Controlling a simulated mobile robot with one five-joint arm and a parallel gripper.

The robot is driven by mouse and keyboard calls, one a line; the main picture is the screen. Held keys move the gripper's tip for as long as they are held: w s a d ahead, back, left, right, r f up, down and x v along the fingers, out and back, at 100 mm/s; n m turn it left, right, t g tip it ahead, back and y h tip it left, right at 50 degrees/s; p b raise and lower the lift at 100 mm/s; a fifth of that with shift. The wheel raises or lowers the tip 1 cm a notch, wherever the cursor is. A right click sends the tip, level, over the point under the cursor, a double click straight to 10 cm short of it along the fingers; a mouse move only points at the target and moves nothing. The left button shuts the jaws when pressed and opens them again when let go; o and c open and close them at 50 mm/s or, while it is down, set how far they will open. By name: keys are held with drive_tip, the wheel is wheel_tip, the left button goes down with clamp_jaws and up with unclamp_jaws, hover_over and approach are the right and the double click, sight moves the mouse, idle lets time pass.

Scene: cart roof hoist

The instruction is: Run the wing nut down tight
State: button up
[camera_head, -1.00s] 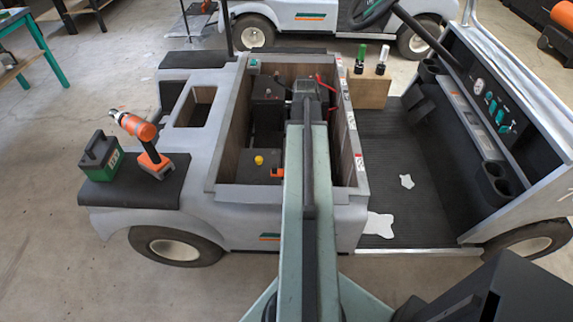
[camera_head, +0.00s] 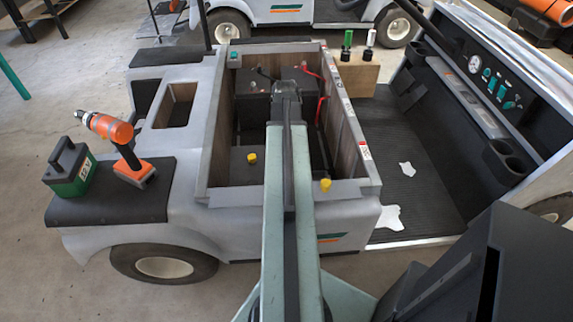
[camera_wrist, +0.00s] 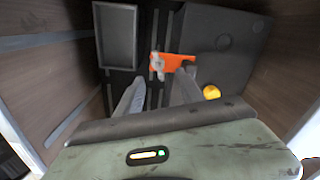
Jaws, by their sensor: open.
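In the wrist view, a small grey metal piece that looks like the wing nut (camera_wrist: 157,64) sits at the left end of an orange bracket (camera_wrist: 182,61). My gripper (camera_wrist: 161,78) is open, with its two grey fingers spread on either side below the nut and nothing between them. I cannot tell whether a finger touches the nut or the bracket. In the head view my arm reaches down into the cart's open bay (camera_head: 218,150) and hides the bracket, the nut and my fingers.
Wooden bay walls (camera_wrist: 40,75) stand close on both sides. A black battery (camera_wrist: 222,45) with a yellow cap (camera_wrist: 211,92) is beside the bracket. A red cable (camera_head: 320,108) runs along the bay's right. An orange drill (camera_head: 115,135) and a green-black battery pack (camera_head: 70,168) rest on the left deck.

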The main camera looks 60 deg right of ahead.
wheel_tip(320, 180, down, 8)
drive_tip(key=b, duration=0.6)
drive_tip(key=shift+s+d+r+b, duration=0.1)
drive_tip(key=shift+r+b, duration=0.15)
drive_tip(key=shift+b, duration=0.15)
drive_tip(key=shift+r, duration=0.15)
drive_tip(key=shift+c, duration=0.2)
clamp_jaws()
drive_tip(key=shift+s, duration=0.2)
drive_tip(key=shift+w, duration=0.15)
